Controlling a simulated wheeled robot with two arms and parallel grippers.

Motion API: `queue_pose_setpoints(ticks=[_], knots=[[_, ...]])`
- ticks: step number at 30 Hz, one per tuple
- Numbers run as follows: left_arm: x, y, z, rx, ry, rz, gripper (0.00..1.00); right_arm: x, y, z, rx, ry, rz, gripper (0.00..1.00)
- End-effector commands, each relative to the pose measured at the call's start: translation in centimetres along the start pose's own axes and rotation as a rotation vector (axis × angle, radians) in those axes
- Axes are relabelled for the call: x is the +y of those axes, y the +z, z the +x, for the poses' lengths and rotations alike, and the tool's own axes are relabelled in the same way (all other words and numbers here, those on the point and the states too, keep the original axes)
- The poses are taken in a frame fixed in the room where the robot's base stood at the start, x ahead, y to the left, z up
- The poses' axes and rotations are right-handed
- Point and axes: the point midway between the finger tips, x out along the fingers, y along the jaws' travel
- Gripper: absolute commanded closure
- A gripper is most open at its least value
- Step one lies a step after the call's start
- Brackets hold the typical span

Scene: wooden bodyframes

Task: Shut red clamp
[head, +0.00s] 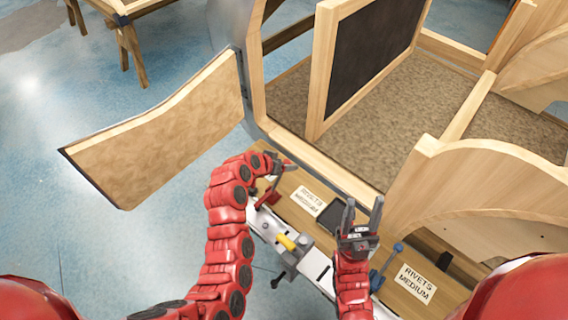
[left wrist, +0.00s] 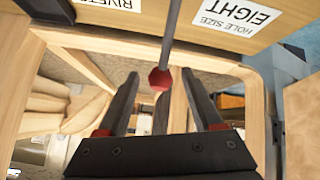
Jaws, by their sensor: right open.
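The red clamp (head: 268,191) stands on the pale rail along the near edge of the wooden frame, left of the first rivets label. My left gripper (head: 281,163) is just above and beside it, partly hiding it. In the left wrist view, the fingers are open, and a grey rod with a red hexagonal end (left wrist: 160,79) shows between them. I cannot tell whether they touch it. My right gripper (head: 362,215) is open and empty, pointing up over the rail to the right.
A yellow-handled clamp (head: 286,242) and a blue-knobbed clamp (head: 388,263) sit on the same rail. An open wooden door panel (head: 160,130) sticks out at the left. A dark-faced upright panel (head: 370,55) stands behind. Clear blue floor (head: 110,240) lies at the left.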

Motion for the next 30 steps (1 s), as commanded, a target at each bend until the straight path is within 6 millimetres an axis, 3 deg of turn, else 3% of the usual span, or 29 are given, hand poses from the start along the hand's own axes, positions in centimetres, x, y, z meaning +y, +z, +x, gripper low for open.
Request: queue_pose_setpoints(ticks=[14,20,30], knots=[[-0.1,0.0,-0.9,0.001,0.0,0.0,0.31,0.0,0.1,-0.5,0.0,0.0,0.0,0.5],[-0.1,0.1,-3.6,0.005,-0.002,0.001,0.31,-0.1,0.3,-1.5,0.0,0.0,0.0,0.5],[-0.2,0.0,-9.8,0.007,-0.004,0.001,0.31,-0.2,0.6,-3.5,0.0,0.0,0.0,0.5]])
